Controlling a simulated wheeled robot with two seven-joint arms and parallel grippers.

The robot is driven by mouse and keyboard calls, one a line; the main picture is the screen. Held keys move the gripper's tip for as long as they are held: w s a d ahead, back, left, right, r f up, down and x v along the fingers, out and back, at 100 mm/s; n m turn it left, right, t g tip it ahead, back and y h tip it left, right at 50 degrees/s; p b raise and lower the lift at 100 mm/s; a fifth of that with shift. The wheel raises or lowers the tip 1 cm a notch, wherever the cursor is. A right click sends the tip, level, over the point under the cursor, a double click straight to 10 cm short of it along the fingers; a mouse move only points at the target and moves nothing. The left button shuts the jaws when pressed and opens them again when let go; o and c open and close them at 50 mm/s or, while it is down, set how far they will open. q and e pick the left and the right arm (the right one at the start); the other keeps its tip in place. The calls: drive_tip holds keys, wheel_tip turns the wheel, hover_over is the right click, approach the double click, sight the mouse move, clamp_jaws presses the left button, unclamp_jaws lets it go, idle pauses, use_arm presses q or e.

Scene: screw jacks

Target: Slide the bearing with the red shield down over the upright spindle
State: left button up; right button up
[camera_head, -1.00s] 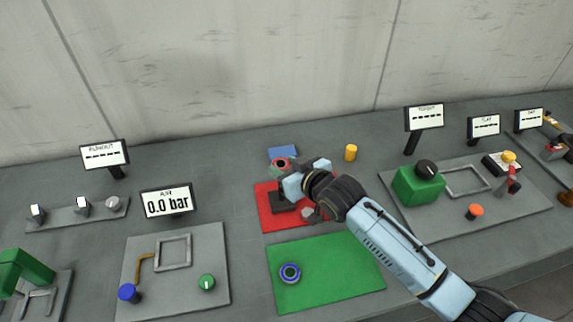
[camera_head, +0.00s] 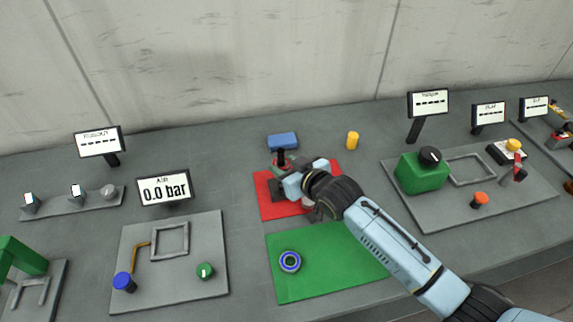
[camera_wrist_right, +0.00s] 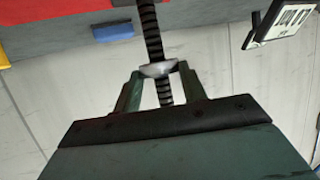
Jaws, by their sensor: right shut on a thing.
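My right gripper (camera_head: 285,172) is shut on the bearing with the red shield (camera_head: 274,164). It holds the bearing around the upright dark spindle (camera_head: 281,154), whose tip sticks out above the bearing. In the right wrist view the bearing (camera_wrist_right: 158,68) is a pale ring between the two fingertips, and the threaded spindle (camera_wrist_right: 150,30) shows on both sides of it. The spindle rises from a dark base (camera_head: 277,189) on the red mat (camera_head: 264,208), partly hidden by my gripper. My left gripper is not in view.
A blue-ringed bearing (camera_head: 289,261) lies on the green mat (camera_head: 330,275). A blue block (camera_head: 282,141) and a yellow cylinder (camera_head: 352,140) stand behind. Panels with displays, including the air display (camera_head: 164,188), flank the mats. Grey bench is free left of the red mat.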

drive_tip(key=o, duration=1.1)
drive_tip(key=v, duration=1.3)
drive_tip(key=shift+s+p, duration=0.15)
drive_tip(key=shift+p, duration=0.25)
drive_tip(key=shift+r, duration=0.15)
